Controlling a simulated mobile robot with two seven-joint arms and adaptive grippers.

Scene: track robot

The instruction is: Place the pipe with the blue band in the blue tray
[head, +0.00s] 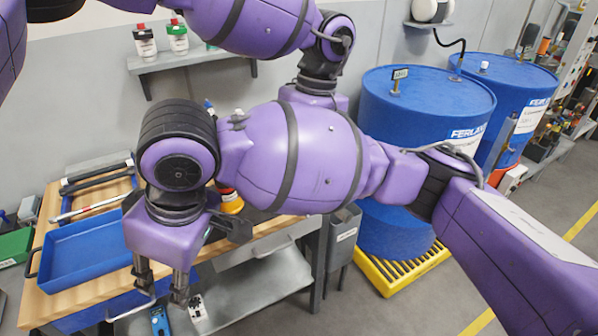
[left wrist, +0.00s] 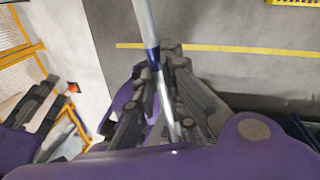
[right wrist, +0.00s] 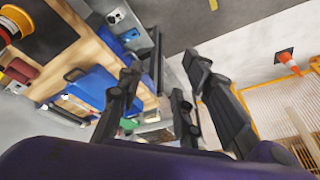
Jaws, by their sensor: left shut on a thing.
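The pipe with the blue band (left wrist: 143,18) is silver-white and stands out between the fingers of my left gripper (left wrist: 167,62), which is shut on it. Its blue band shows just at the fingertips in the left wrist view. The left gripper and this pipe are not visible in the head view. The blue tray (head: 85,252) lies on the wooden bench at the left in the head view. It also shows in the right wrist view (right wrist: 92,86). My right gripper (head: 161,285) is open and empty, in front of the bench to the right of the tray.
Other pipes (head: 92,208) lie behind the tray on the wooden bench (head: 55,305). Blue drums (head: 425,105) stand on a yellow pallet (head: 400,270) to the right. Bottles stand on a wall shelf (head: 195,58). My purple right arm hides part of the bench.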

